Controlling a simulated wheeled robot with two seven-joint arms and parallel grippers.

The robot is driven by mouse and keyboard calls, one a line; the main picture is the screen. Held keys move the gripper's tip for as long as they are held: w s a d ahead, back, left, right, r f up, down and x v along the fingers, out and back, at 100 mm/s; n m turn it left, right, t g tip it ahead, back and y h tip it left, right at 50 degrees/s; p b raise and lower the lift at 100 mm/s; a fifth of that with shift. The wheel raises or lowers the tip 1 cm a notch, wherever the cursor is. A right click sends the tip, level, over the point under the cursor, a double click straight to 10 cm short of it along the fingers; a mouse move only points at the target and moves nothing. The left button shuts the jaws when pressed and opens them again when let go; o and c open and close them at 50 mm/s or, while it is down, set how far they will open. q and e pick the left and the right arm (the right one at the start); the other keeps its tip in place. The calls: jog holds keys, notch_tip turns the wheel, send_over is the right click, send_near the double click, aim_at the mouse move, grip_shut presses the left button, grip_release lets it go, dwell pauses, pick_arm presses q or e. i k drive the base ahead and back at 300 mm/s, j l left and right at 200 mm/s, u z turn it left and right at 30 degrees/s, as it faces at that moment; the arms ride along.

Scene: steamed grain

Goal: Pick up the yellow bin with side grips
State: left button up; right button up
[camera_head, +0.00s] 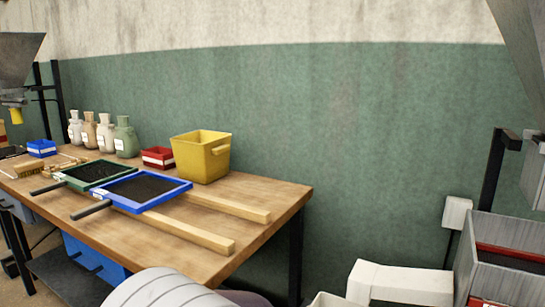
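The yellow bin (196,160) stands upright on the wooden table (285,194), near its back edge and toward the right end. Its top is open. A grip juts from its right side; the opposite side's grip is not visible. Neither of my grippers shows in this view, and nothing is touching the bin.
A small red bin (158,158) stands just left of it. Blue-framed (150,209) and green-framed (106,185) trays of dark material lie in front, with wooden bars (222,243) nearby. Several sacks (125,140) line the back. The table's right end is clear.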

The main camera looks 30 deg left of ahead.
aim_at(201, 157)
jog(key=k+j, duration=0.1)
jog(key=j, duration=0.3)
jog(key=j+z, duration=0.1)
jog(key=j, duration=0.3)
jog(key=k+j, duration=0.15)
jog(key=j, duration=0.25)
jog(key=k+j+z, duration=0.1)
jog(key=j, duration=0.25)
jog(key=k+j, duration=0.1)
jog(key=j, duration=0.3)
jog(key=k+j+z, duration=0.1)
jog(key=j, duration=0.3)
jog(key=k+j, duration=0.15)
jog(key=j, duration=0.2)
jog(key=k+j+z, duration=0.1)
jog(key=j, duration=0.3)
